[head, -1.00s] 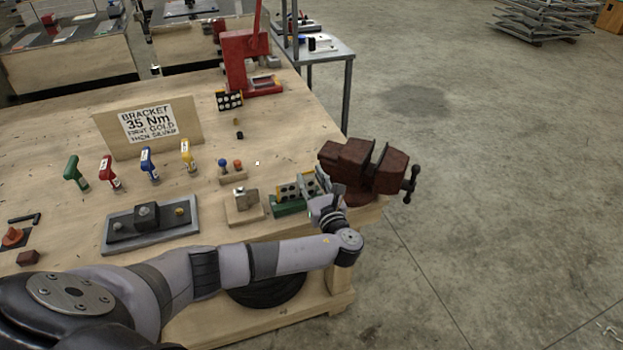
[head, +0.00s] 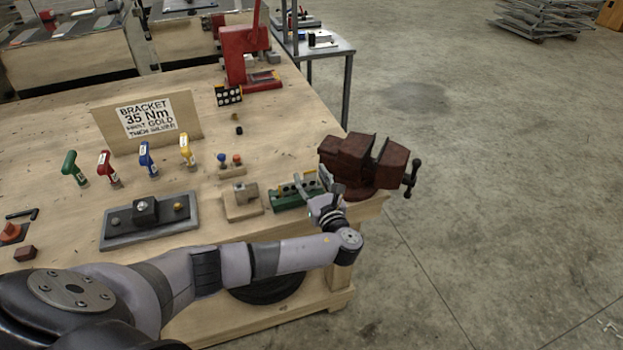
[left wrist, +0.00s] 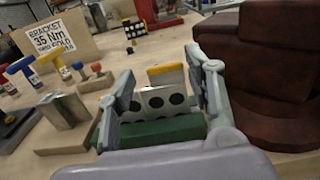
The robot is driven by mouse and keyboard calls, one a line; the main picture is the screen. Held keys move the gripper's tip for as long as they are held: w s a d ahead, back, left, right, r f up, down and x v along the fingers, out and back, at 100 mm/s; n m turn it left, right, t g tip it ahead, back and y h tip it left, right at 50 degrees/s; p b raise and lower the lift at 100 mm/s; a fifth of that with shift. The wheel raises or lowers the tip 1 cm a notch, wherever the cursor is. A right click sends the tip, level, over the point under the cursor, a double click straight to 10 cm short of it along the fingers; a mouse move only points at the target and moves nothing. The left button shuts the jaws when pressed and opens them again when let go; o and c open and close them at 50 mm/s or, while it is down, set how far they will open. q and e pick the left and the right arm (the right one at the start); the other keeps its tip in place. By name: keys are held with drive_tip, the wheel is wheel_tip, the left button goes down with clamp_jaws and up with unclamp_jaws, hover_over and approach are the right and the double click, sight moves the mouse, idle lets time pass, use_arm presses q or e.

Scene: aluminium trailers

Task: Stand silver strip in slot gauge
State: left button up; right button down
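The green slot gauge (head: 290,206) sits near the bench's front right edge, left of the vise. In the left wrist view, its green body (left wrist: 160,133) lies below and between my fingers. A silver strip (left wrist: 152,103) with a row of dark holes stands on edge at the gauge; its lower edge is hidden. A yellow-topped piece (left wrist: 166,70) stands just behind it. My left gripper (head: 320,186) is open over the gauge, its fingers (left wrist: 165,85) apart on both sides of the strip, with gaps visible. My right gripper is out of view.
A red-brown vise (head: 350,165) stands close on the right of my left gripper. A wooden block with a metal piece (head: 240,203) is just left of the gauge. Several coloured-handled tools (head: 148,160) and a grey fixture plate (head: 150,225) are farther left. The bench behind the gauge is mostly clear.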

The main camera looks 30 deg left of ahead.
use_arm(q)
drive_tip(key=shift+o, duration=0.6)
drive_tip(key=shift+s+d, duration=0.1)
drive_tip(key=v, duration=1.1)
drive_tip(key=shift+s+d, duration=0.25)
drive_tip(key=shift+d, duration=0.05)
drive_tip(key=s+a+f+n+g+h, duration=0.15)
drive_tip(key=s+f, duration=0.25)
drive_tip(key=f, duration=0.7)
drive_tip(key=s+f+n+g+h+b, duration=0.1)
drive_tip(key=s+f+n+g+h, duration=0.25)
drive_tip(key=f, duration=0.85)
drive_tip(key=s+a+f+n+g+h, duration=0.15)
drive_tip(key=s+f, duration=0.25)
drive_tip(key=f, duration=0.7)
drive_tip(key=s+d+f+n+g+h, duration=0.1)
drive_tip(key=s+f+n, duration=0.4)
drive_tip(key=s, duration=0.6)
drive_tip(key=s+d+f+n+g+h+b, duration=0.1)
drive_tip(key=s+f+n+g+h, duration=0.1)
drive_tip(key=s+f+n, duration=0.4)
drive_tip(key=s+d+f+n+g+h, duration=0.1)
drive_tip(key=s+f+n+h, duration=0.3)
drive_tip(key=s, duration=1.3)
wheel_tip(320, 180, down, 3)
drive_tip(key=shift+d+f+n+b, duration=0.1)
drive_tip(key=shift+d+n+b, duration=0.25)
drive_tip(key=shift+n, duration=0.6)
drive_tip(key=shift+s, duration=0.1)
